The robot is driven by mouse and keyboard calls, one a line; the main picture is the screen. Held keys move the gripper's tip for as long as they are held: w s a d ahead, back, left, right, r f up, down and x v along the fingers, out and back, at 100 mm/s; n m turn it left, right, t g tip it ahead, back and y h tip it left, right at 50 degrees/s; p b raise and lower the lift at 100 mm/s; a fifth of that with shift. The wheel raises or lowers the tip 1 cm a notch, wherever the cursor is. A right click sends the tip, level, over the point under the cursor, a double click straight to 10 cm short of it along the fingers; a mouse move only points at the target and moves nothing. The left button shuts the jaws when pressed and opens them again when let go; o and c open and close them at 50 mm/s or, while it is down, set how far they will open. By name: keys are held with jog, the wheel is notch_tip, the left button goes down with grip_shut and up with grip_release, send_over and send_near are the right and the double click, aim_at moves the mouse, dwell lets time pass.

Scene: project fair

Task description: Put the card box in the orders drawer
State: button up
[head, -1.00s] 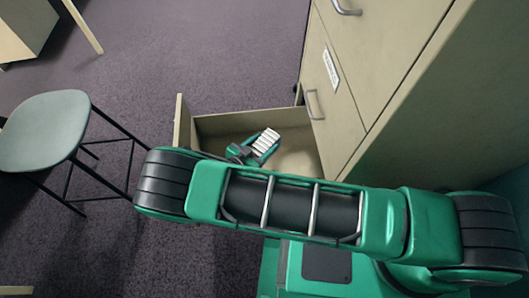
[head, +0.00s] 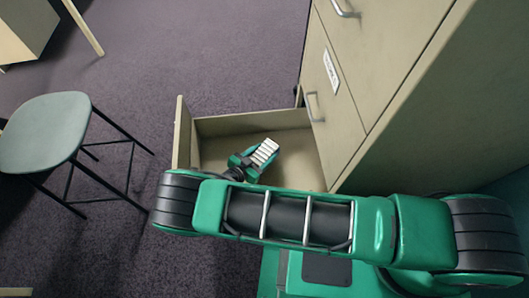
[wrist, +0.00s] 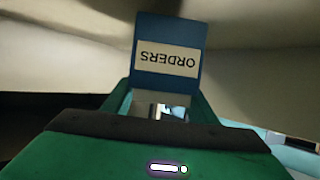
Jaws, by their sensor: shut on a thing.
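In the wrist view my gripper (wrist: 160,108) reaches up to the box. I cannot tell whether the box touches the drawer floor. The drawer's front label is not visible.
The beige cabinet (head: 365,60) stands right of the open drawer, with shut drawers and metal handles above. A labelled front (head: 330,72) is too small to read. A stool (head: 45,132) stands at the left. The drawer floor around the box is bare.

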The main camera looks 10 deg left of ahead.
jog(key=shift+f, duration=0.4)
jog(key=o, duration=1.3)
jog(key=shift+r, duration=0.15)
jog(key=shift+r, duration=0.6)
jog(key=v, duration=0.7)
jog(key=shift+s+a+f, duration=0.1)
jog(key=shift+s+a, duration=0.05)
